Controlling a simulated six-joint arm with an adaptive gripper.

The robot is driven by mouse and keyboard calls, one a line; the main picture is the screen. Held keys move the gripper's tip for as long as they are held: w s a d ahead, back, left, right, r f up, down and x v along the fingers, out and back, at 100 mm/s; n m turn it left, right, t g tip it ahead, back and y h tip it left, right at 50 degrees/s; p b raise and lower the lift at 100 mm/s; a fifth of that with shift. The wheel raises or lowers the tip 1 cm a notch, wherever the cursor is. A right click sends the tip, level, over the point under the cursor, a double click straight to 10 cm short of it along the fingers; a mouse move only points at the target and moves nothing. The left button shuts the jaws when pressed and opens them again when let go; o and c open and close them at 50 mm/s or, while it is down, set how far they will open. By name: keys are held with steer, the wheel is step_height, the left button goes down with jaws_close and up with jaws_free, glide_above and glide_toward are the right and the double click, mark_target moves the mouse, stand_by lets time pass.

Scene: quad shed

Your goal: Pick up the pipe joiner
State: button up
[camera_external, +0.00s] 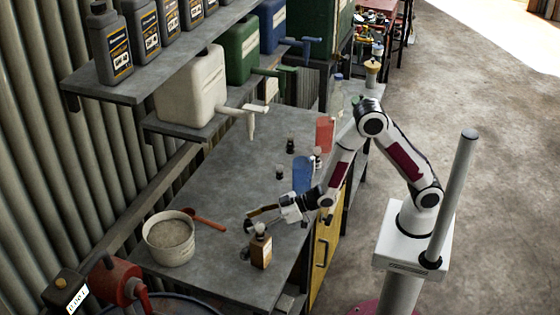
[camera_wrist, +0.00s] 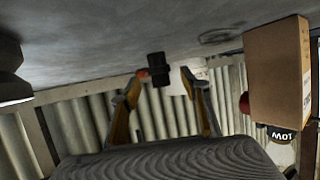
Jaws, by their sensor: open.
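The pipe joiner looks to be the small black cylinder (camera_wrist: 160,70) in the wrist view. It sits at the underside of the bench top in this upside-down picture, ahead of my fingertips and in line with the gap between them. I cannot pick it out surely in the external view. My gripper (camera_wrist: 166,82) is open, with one finger to each side of that gap and nothing between them. In the external view my gripper (camera_external: 256,216) is low over the bench, pointing left.
Left are a red spoon (camera_external: 205,218) and a pot (camera_external: 169,253). A blue item (camera_external: 302,172) stands behind. A tap (camera_external: 251,122) overhangs the bench.

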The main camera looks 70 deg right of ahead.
steer(key=shift+x, duration=1.4)
steer(key=c, duration=1)
